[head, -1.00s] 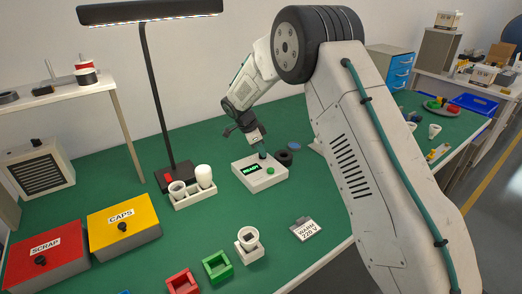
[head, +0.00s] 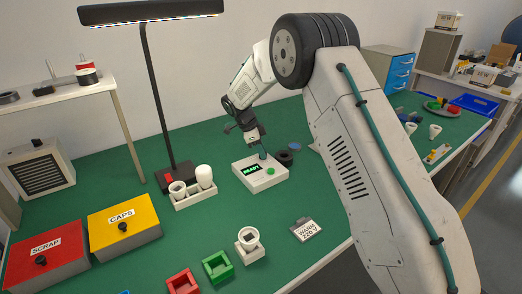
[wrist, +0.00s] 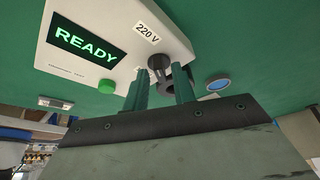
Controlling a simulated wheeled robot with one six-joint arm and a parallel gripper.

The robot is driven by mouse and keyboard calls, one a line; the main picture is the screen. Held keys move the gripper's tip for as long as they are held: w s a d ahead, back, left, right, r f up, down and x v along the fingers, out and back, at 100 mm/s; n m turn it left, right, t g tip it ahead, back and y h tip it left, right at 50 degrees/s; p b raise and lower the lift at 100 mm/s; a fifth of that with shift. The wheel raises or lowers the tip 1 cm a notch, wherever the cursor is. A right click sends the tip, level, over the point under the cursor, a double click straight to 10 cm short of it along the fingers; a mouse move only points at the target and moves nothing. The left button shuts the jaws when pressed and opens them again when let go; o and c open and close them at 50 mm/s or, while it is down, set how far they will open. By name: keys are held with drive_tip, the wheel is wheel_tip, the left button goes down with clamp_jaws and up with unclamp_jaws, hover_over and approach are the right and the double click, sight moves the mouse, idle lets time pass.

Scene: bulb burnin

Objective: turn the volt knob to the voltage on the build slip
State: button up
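The white tester box (head: 278,178) stands on the green bench, its screen (wrist: 86,38) reading READY in green. The dark volt knob (wrist: 158,66) is on the box, beside a small white label (wrist: 148,33) reading 220 V; it also shows in the head view (head: 262,153). The build slip (head: 305,230) lies on the bench and reads WARM 220 V. My gripper (head: 252,138) is above the knob, apart from it in the head view. In the wrist view its two green fingers (wrist: 160,92) are spread with a gap between them, and the knob shows beyond that gap.
A green button (wrist: 107,87) is on the box. A black ring (head: 284,158) and a blue disc (head: 295,146) lie behind it. A white holder (head: 194,199) with cups and the lamp base (head: 174,178) stand to the left.

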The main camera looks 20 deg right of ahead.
drive_tip(key=v, duration=0.7)
drive_tip(key=shift+a+r, duration=0.2)
drive_tip(key=shift+r, duration=0.15)
